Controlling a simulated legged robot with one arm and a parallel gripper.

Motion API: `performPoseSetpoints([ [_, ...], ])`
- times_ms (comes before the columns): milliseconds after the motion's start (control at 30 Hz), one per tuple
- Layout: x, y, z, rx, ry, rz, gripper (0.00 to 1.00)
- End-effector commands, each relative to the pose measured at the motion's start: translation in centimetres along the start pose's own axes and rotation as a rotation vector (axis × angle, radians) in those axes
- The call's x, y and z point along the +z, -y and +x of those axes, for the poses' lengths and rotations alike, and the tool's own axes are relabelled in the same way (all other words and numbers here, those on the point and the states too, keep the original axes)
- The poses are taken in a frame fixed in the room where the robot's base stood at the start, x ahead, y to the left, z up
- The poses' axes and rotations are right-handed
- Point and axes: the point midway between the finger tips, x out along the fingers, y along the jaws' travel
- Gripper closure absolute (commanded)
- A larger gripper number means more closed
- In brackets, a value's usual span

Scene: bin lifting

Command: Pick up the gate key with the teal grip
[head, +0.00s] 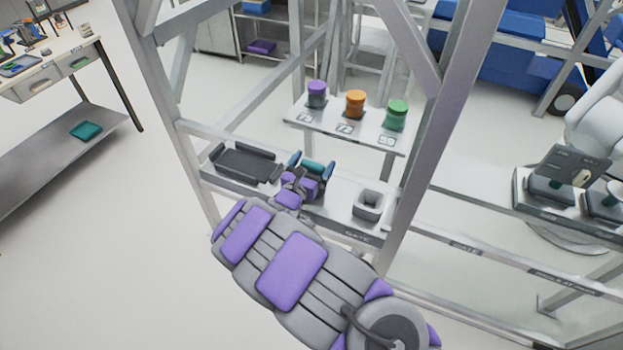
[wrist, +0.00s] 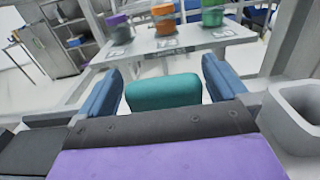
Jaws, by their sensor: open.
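The teal grip of the gate key (wrist: 163,92) stands up between my gripper's two blue fingers in the wrist view. The same teal grip (head: 312,167) shows in the head view, just beyond my gripper. My gripper (head: 311,166) is open, with one finger on each side of the grip. In the wrist view my gripper (wrist: 165,85) shows a gap between each finger and the teal grip. The lower part of the key is hidden behind my gripper's dark and purple body.
A dark tray (head: 247,165) lies left of my gripper on the shelf, and a grey square holder (head: 368,204) stands to the right. Behind is a raised shelf (head: 340,131) with purple (head: 317,95), orange (head: 355,103) and green (head: 396,115) containers. Metal frame posts stand on both sides.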

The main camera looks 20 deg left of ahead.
Motion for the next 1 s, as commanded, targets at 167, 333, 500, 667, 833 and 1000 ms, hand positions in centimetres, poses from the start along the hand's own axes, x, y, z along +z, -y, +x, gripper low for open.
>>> performPoseSetpoints([
  [167, -0.02, 0.08, 1.2, 0.0, 0.001, -0.001, 0.0],
  [333, 0.06, 0.05, 1.21, 0.0, 0.002, -0.002, 0.0],
  [500, 0.05, 0.05, 1.21, 0.0, 0.002, -0.002, 0.12],
  [667, 0.04, 0.05, 1.2, 0.0, 0.002, -0.002, 0.28],
  [833, 0.04, 0.03, 1.2, 0.0, 0.002, -0.002, 0.44],
  [1000, 0.05, 0.03, 1.19, 0.0, 0.002, -0.002, 0.6],
])
